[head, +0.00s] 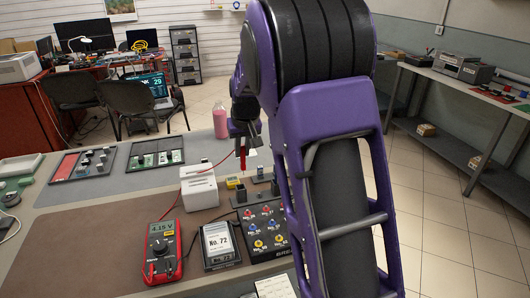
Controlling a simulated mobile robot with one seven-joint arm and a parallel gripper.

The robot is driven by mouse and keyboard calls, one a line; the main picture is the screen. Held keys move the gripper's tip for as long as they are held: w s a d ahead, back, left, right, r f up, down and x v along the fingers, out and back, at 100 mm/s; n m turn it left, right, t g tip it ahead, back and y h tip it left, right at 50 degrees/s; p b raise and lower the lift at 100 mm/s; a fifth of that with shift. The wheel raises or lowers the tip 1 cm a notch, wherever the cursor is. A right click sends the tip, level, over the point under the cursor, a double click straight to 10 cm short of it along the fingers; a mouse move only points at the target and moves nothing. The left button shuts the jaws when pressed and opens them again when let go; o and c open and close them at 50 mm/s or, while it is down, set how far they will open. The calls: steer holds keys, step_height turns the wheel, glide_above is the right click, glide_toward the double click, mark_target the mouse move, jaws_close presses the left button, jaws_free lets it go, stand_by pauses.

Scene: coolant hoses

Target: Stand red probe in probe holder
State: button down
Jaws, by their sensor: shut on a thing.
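My gripper (244,132) points down above the bench, partly hidden by my purple arm. It is shut on the red probe (243,156), which hangs roughly upright with its tip down. A dark block with upright posts (241,193) stands below the probe, behind the terminal panel; it looks like the probe holder. The probe appears above and apart from it, but depth is hard to judge.
A black panel with coloured terminals (266,229) and a "No. 72" display (219,243) sit at the front. A white slotted box (198,187) and a small yellow item (233,182) are close by. A pink bottle (220,120) and parts trays (155,154) stand farther back. The brown mat's left (75,250) is clear.

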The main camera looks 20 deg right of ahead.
steer(key=shift+w+a+f+b, duration=0.1)
steer(key=shift+a+f+b, duration=0.1)
steer(key=shift+f+b, duration=0.4)
steer(key=shift+w+a+f+b, duration=0.15)
steer(key=shift+f+b, duration=0.25)
steer(key=shift+f, duration=0.35)
steer(key=shift+w+a+f+b, duration=0.1)
steer(key=shift+a+f+b, duration=0.1)
steer(key=shift+f+b, duration=0.4)
steer(key=shift+f, duration=0.3)
step_height(320, 180, down, 3)
steer(key=shift+f+b, duration=0.1)
steer(key=shift+b, duration=0.95)
steer(key=shift+f, duration=0.15)
steer(key=shift+f, duration=1)
